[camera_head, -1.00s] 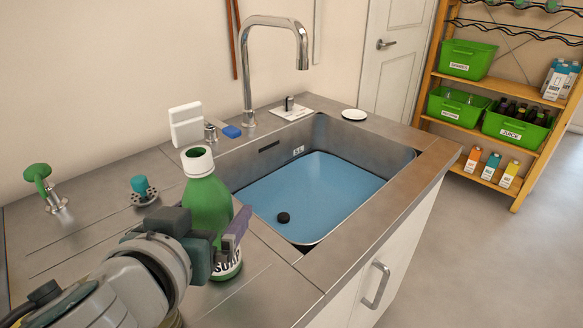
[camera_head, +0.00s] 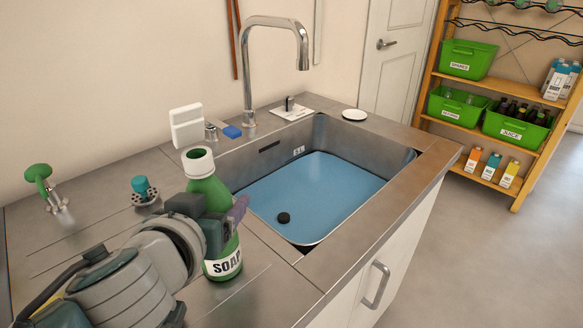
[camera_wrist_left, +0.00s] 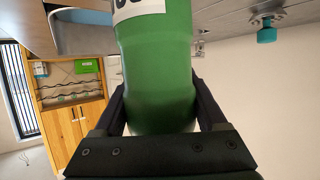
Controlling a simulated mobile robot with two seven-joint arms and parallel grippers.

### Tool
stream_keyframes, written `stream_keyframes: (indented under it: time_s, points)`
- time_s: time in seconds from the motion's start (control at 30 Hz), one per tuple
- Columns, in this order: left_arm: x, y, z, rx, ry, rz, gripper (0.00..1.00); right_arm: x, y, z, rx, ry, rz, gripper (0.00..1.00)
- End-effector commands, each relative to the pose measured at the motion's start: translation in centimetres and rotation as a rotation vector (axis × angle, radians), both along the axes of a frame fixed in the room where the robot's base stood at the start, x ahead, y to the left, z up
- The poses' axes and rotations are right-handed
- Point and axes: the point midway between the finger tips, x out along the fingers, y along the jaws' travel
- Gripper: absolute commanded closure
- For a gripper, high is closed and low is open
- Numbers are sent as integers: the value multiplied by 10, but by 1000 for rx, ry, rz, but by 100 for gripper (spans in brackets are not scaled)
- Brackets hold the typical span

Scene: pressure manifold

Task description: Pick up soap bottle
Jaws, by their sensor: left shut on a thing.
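The green soap bottle (camera_head: 224,254) has a white open neck and a white label reading SOAP. It stands upright at the counter's front left, beside the sink. My left gripper (camera_head: 222,216) is shut around the bottle's upper body, below its neck. In the left wrist view the bottle (camera_wrist_left: 158,75) fills the middle, with a dark finger on each side of it. Whether the bottle's base touches the counter is hard to tell. My right gripper is not in view.
The sink (camera_head: 312,190) with blue water lies right of the bottle, with a tall faucet (camera_head: 249,80) behind. A green pump head (camera_head: 39,174) and a teal plug (camera_head: 140,186) stand to the left. A shelf (camera_head: 424,100) with green bins stands at the far right.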

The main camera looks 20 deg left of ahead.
Motion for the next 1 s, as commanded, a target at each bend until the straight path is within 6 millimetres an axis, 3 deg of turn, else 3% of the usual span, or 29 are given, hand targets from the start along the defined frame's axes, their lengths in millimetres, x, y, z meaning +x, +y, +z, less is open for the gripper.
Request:
stream_keyframes:
  time_s: [0.07, 0.43, 1.0]
  points:
    - [0, 0, 0, 0, 0, 0, 57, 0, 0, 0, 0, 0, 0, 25]
    - [0, 0, 0, 0, 0, -1, 99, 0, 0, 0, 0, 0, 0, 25]
    - [1, 0, 5, 1, -4, -1, 100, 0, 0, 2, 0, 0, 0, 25]
